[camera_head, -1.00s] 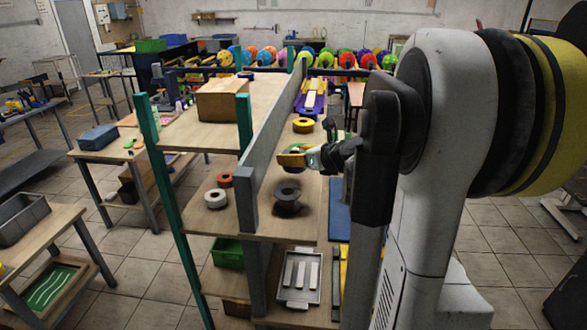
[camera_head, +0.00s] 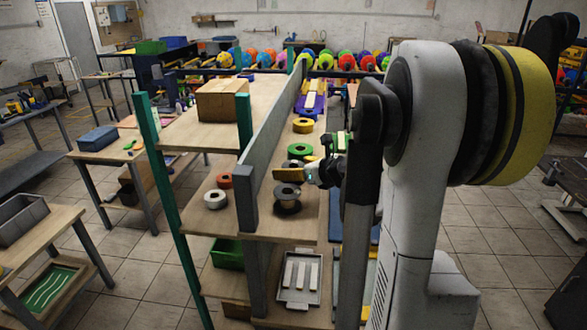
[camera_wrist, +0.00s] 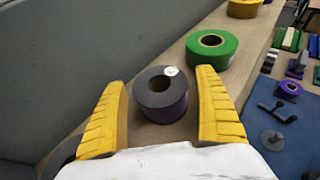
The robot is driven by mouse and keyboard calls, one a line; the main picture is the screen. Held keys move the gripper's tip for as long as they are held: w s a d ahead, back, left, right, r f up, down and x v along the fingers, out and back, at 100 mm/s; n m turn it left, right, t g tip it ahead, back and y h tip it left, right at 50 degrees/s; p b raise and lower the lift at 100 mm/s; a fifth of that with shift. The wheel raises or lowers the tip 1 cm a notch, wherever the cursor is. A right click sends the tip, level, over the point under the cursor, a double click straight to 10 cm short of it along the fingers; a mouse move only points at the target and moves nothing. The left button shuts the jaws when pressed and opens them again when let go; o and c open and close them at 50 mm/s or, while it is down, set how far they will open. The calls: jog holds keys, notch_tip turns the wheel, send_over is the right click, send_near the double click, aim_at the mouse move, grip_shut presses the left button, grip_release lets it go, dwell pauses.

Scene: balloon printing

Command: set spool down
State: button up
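A dark grey spool with purple sides (camera_wrist: 161,95) sits on the wooden shelf (camera_wrist: 200,15) in the wrist view, between my gripper's (camera_wrist: 163,78) yellow fingers. Gaps show on both sides, so the fingers are open and apart from it. A round white mark is on its top. In the head view my gripper (camera_head: 290,175) is low over the shelf, just above and behind a dark flanged spool (camera_head: 287,206). I cannot tell whether this is the same spool. A dark rounded edge shows at the wrist view's lower left.
A green spool (camera_head: 299,151) and a yellow spool (camera_head: 303,126) stand farther along the shelf. A grey divider (camera_head: 262,135) runs along its left side. White (camera_head: 215,199) and orange (camera_head: 225,180) rolls lie beyond the divider. A grey tray (camera_head: 299,278) is below.

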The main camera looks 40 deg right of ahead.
jog(key=shift+r, duration=0.2)
jog(key=p+v, duration=0.1)
jog(key=v, duration=1.1)
